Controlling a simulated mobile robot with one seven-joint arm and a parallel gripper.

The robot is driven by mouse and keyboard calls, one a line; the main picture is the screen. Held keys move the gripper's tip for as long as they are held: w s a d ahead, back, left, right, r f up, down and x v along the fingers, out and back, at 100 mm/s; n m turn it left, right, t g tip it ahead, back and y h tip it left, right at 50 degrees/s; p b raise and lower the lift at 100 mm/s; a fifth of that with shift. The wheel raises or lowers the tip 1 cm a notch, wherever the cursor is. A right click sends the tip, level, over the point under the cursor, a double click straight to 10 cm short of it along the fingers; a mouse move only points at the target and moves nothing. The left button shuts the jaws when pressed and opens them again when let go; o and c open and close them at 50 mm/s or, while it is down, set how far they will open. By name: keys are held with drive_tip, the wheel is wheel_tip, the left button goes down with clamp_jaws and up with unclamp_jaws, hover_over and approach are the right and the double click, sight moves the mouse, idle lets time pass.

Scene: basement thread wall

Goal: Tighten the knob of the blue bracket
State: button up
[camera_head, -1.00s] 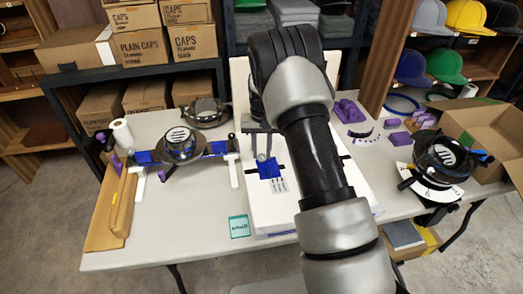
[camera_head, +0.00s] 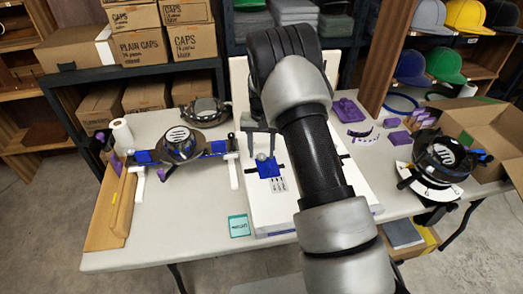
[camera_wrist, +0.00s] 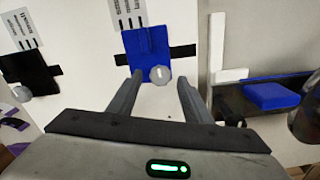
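In the wrist view the blue bracket (camera_wrist: 145,45) lies across a black strip. Its round grey knob (camera_wrist: 160,75) sits at the bracket's edge nearest my gripper, with a light slot mark; in the head view the knob (camera_head: 262,158) is small. My gripper (camera_wrist: 160,78) is open, its fingertips on either side of the knob with a visible gap on both sides. Whether they are level with the knob in depth I cannot tell.
A black bracket (camera_wrist: 28,73) with a grey knob lies to one side on the board. A cap-shaped part on a blue-ended stand (camera_head: 180,143) stands left on the table. Purple parts (camera_head: 348,110) and an open carton (camera_head: 490,135) are to the right.

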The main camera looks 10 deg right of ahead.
sight(262, 155)
wheel_tip(262, 155, up, 17)
drive_tip(key=p, duration=0.2)
drive_tip(key=shift+r, duration=0.2)
idle(0.4)
